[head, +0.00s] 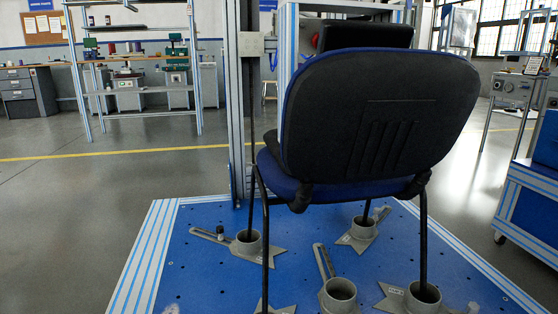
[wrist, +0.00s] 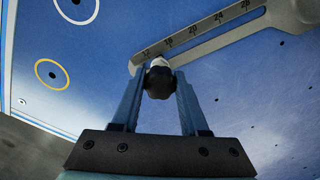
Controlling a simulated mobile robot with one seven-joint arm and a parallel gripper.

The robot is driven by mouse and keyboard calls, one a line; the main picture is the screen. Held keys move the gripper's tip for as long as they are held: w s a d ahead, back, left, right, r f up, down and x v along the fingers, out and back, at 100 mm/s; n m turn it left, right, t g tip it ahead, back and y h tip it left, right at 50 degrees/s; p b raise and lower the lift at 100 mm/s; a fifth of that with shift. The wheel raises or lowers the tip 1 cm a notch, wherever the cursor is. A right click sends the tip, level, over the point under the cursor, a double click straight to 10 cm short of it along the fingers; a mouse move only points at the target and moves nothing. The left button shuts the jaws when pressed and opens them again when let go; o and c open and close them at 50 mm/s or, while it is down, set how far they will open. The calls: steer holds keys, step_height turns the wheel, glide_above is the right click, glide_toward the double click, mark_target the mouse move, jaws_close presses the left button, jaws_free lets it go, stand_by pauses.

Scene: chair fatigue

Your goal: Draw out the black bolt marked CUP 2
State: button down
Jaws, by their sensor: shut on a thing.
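In the wrist view my gripper (wrist: 159,88) has its two blue fingers on either side of a black knobbed bolt (wrist: 158,84) and is shut on it. A pale collar shows just beyond the knob, at the end of a grey slotted arm (wrist: 210,37) marked with a number scale. The bolt's shank is hidden, so I cannot tell how deep it sits. No CUP 2 marking is readable on the bolt. In the head view, grey cups with slotted arms stand on the blue plate, including one at the right (head: 423,297); their labels are too small to read. My gripper is not visible there.
A black and blue chair (head: 375,110) stands over the blue base plate (head: 205,275), its legs in the cups. A metal upright (head: 238,110) rises behind it. A blue cart (head: 530,200) stands at the right. In the wrist view, a yellow-ringed hole (wrist: 38,66) lies left of the bolt.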

steer(key=shift+r+p, duration=1.1)
steer(key=shift+r, duration=0.15)
steer(key=shift+r+p, duration=1.95)
steer(key=shift+p, duration=0.1)
